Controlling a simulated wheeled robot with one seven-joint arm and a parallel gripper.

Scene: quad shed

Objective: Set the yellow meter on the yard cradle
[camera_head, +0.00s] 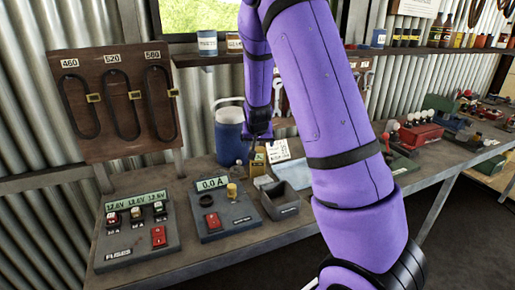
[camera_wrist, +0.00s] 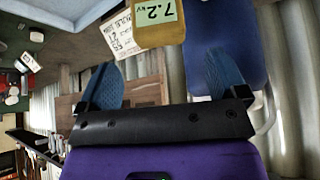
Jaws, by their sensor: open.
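The yellow meter (camera_head: 258,164) stands on the bench beside the blue jug, below my gripper (camera_head: 259,140). In the wrist view the yellow meter (camera_wrist: 150,34) shows a display reading 7.2 kV, at the top of the picture. My gripper (camera_wrist: 163,82) is open there, its two blue fingers wide apart with nothing between them. The meter lies beyond the fingertips, and I cannot tell the exact gap. I cannot identify the yard cradle for certain in either view.
The blue jug (camera_head: 230,136) stands close left of the meter, a grey open box (camera_head: 286,201) in front. A 0.0 A panel (camera_head: 224,212) and fuse panel (camera_head: 135,232) lie left. A white tag (camera_head: 278,151) is behind. A shelf (camera_head: 205,59) runs above.

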